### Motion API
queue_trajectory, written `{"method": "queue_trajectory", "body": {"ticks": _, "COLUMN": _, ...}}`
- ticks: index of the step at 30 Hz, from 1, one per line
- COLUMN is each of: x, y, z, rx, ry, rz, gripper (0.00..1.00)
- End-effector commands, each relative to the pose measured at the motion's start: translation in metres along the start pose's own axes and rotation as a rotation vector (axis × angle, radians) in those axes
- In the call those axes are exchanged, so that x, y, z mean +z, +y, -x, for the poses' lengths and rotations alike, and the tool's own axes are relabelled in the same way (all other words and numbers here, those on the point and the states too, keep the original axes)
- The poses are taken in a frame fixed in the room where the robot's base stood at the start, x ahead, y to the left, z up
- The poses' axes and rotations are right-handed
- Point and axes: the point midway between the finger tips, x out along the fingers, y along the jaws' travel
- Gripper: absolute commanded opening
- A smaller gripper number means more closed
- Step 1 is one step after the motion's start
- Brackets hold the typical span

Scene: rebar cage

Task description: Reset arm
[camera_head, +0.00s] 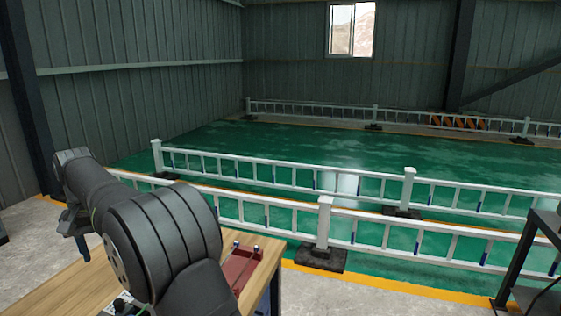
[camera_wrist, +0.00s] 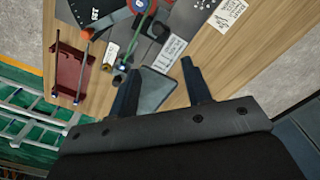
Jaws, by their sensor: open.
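My gripper (camera_wrist: 162,88) shows in the wrist view with its two dark fingers spread apart and nothing between them. It hangs over a wooden table (camera_wrist: 216,57). In the head view my dark arm fills the lower left, over the same wooden table (camera_head: 62,291), and part of the gripper (camera_head: 80,243) shows small at the far left. The arm hides much of the tabletop in that view.
A dark red holder (camera_wrist: 72,70) stands on the table, also seen in the head view (camera_head: 238,266). Rods, papers (camera_wrist: 229,13) and dark plates lie near the fingers. White railings (camera_head: 323,225) stand beyond the table on the green floor. A dark frame (camera_head: 519,262) stands at right.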

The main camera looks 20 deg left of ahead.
Motion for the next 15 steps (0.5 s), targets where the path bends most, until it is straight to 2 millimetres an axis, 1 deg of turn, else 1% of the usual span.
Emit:
{"method": "queue_trajectory", "body": {"ticks": 1, "x": -0.001, "y": 0.000, "z": 0.011, "rx": -0.002, "ry": 0.004, "rz": 0.000, "gripper": 0.45}}
{"method": "queue_trajectory", "body": {"ticks": 2, "x": 0.000, "y": 0.000, "z": 0.006, "rx": 0.001, "ry": -0.002, "rz": 0.000, "gripper": 0.45}}
{"method": "queue_trajectory", "body": {"ticks": 3, "x": 0.001, "y": 0.000, "z": -0.006, "rx": 0.002, "ry": -0.006, "rz": 0.000, "gripper": 0.45}}
{"method": "queue_trajectory", "body": {"ticks": 15, "x": 0.001, "y": 0.001, "z": -0.087, "rx": 0.002, "ry": -0.006, "rz": 0.000, "gripper": 0.45}}
